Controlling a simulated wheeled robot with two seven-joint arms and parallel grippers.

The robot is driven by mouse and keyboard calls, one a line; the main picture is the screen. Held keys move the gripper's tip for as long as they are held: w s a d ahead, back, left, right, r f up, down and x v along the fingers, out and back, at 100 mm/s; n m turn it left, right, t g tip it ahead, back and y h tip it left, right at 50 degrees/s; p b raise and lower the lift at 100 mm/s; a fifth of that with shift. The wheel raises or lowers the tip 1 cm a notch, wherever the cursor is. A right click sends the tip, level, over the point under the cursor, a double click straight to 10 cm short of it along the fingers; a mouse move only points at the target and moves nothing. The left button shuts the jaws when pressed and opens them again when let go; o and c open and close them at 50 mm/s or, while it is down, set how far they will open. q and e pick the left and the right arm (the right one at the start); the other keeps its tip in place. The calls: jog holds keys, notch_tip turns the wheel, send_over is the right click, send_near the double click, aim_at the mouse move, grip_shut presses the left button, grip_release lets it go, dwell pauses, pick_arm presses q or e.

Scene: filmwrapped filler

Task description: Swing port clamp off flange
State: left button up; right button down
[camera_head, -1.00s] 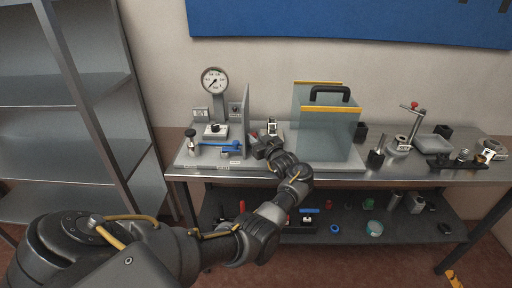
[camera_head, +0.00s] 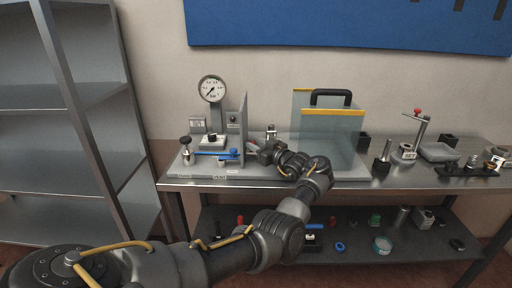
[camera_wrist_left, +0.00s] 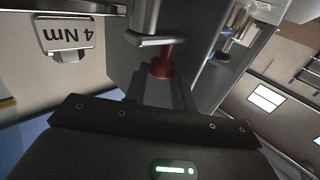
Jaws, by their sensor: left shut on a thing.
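My left gripper (camera_head: 258,147) is low over the bench plate, just right of an upright grey panel (camera_head: 243,125). In the left wrist view its fingers (camera_wrist_left: 160,92) are shut on a red-ended part (camera_wrist_left: 162,66), likely the clamp's handle. A metal cylinder with a flat foot (camera_wrist_left: 146,22) stands just beyond it. In the head view a small metal fitting (camera_head: 271,131) shows behind the gripper. The clamp and flange are mostly hidden by the gripper, so I cannot tell how they sit together. My right gripper is not in view.
A pressure gauge (camera_head: 212,89) and a blue lever (camera_head: 208,153) stand left of the panel. A clear box with a black handle (camera_head: 331,92) stands close on the right. Several small fittings and a tray (camera_head: 440,152) lie farther right. A lower shelf (camera_head: 350,250) holds loose parts.

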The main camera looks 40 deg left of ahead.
pick_arm(q)
jog(key=o, duration=0.7)
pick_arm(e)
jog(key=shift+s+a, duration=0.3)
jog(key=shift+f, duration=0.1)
